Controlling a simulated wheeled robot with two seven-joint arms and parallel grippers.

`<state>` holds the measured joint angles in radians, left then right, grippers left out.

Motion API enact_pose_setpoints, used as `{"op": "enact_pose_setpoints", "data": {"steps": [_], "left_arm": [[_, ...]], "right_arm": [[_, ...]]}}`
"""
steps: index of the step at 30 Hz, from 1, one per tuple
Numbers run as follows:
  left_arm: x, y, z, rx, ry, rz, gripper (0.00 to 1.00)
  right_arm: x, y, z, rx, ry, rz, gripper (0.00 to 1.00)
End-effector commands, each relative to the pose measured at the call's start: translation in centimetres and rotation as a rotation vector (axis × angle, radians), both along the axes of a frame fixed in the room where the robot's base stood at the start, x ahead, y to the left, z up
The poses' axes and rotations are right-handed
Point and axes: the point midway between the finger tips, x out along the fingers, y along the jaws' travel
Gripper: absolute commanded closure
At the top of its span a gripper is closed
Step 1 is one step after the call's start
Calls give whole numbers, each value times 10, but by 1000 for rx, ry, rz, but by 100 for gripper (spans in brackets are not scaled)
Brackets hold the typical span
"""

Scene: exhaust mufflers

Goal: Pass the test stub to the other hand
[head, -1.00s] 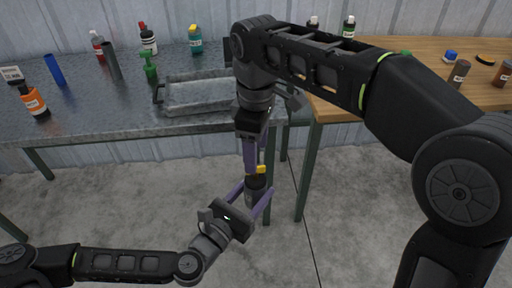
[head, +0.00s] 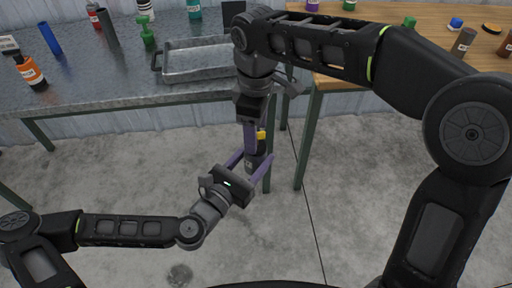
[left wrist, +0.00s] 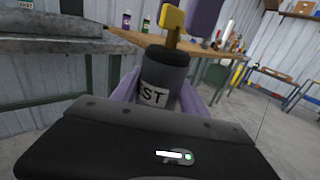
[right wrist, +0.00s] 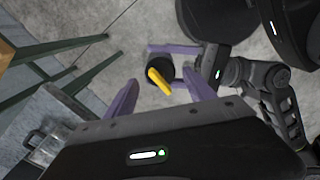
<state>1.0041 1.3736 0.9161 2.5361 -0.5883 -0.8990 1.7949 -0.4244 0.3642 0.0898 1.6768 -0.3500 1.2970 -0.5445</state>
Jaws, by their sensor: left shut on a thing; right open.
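The test stub is a dark grey cylinder with a white label and a yellow handle on top. In the head view the stub (head: 257,152) is held roughly upright over the floor. My left gripper (head: 256,168) is shut on its body; the label reading "ST" shows on the stub (left wrist: 162,88) in the left wrist view. My right gripper (head: 256,140) points down from above, open, its fingers level with the yellow handle. In the right wrist view the yellow handle (right wrist: 159,80) lies between the open fingers of my right gripper (right wrist: 162,90); I cannot tell whether they touch it.
A grey metal table (head: 100,92) at left carries a metal tray (head: 205,73), an orange-labelled bottle (head: 30,72) and several other bottles. A wooden table (head: 400,78) stands at right. The grippers meet in front of the gap between the tables, above open floor.

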Motion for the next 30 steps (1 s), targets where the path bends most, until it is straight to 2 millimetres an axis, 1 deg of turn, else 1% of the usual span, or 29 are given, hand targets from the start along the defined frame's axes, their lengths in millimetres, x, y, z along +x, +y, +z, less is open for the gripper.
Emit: {"op": "enact_pose_setpoints", "data": {"steps": [1, 3, 6, 9, 12, 16, 23, 26, 30], "left_arm": [[0, 0, 0, -1, -1, 0, 94], [0, 0, 0, -1, -1, 0, 94], [0, 0, 0, -1, -1, 0, 94], [0, 0, 0, -1, -1, 0, 94], [0, 0, 0, -1, -1, 0, 94], [0, 0, 0, -1, -1, 0, 94], [0, 0, 0, -1, -1, 0, 94], [0, 0, 0, -1, -1, 0, 94], [0, 0, 0, -1, -1, 0, 94]], "right_arm": [[-1, 0, -11, -2, 4, 2, 37], [-1, 0, -26, -2, 4, 1, 37], [-1, 0, -43, 0, 2, 0, 37], [-1, 0, -57, -1, 3, 0, 37], [0, 0, -65, 0, 0, 0, 37], [0, 0, -70, 0, 0, 0, 37], [0, 0, -70, 1, 0, 0, 37], [0, 0, -70, 1, 0, 0, 44], [0, 0, -70, 1, 0, 0, 55]]}}
